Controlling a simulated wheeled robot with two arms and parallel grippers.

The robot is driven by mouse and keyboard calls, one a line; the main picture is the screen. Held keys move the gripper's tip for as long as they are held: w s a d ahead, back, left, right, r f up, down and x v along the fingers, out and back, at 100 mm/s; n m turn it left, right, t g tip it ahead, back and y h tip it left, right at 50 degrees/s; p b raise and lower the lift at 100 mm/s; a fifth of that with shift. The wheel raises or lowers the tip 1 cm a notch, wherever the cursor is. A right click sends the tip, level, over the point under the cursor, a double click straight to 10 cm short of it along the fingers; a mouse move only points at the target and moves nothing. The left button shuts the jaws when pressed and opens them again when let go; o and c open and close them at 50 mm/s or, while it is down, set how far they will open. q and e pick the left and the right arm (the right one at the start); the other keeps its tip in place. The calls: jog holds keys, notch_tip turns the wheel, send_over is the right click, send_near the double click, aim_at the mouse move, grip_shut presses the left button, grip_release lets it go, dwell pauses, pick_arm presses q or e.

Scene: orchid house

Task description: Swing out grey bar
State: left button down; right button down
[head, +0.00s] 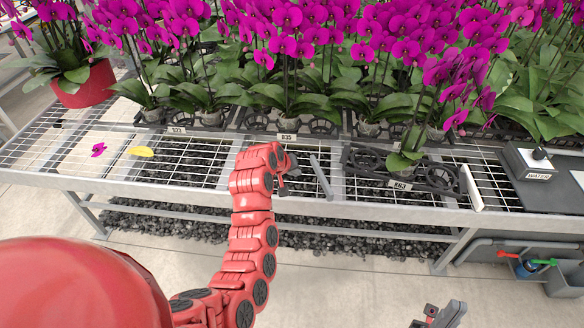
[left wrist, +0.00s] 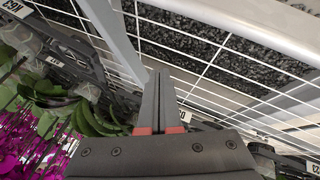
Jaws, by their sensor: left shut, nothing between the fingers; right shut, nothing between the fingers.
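A short grey bar (head: 321,177) stands at the front of the bench, slanting across the mesh just left of a black plant tray (head: 365,160). In the left wrist view a grey bar (left wrist: 112,36) crosses the upper left, close to my fingertips. My left gripper (head: 288,186) is just left of the bar in the head view. Its fingers (left wrist: 158,82) are shut and empty; I cannot tell whether they touch the bar. A second, paler bar (head: 472,187) stands at the tray's right end. My right gripper (head: 440,315) is shut and empty, low in front of the bench.
Magenta orchids (head: 400,40) fill the back of the bench. A red pot (head: 86,84), a yellow piece (head: 141,152) and a fallen petal (head: 98,149) are at the left. A water switch box (head: 540,160) is at the right. The front rim (head: 200,191) edges the mesh.

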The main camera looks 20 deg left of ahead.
aim_at(321, 177)
pick_arm(q)
jog(key=x, duration=0.3)
jog(key=shift+w+f+p, duration=0.15)
jog(key=shift+f+p, duration=0.05)
jog(key=shift+p, duration=0.15)
jog(key=shift+w+d+p, duration=0.5)
jog(key=shift+w+d, duration=0.5)
jog(key=shift+d, duration=0.15)
jog(key=shift+w+d+f, duration=0.15)
jog(key=shift+w+d, duration=0.2)
jog(key=shift+d, duration=0.1)
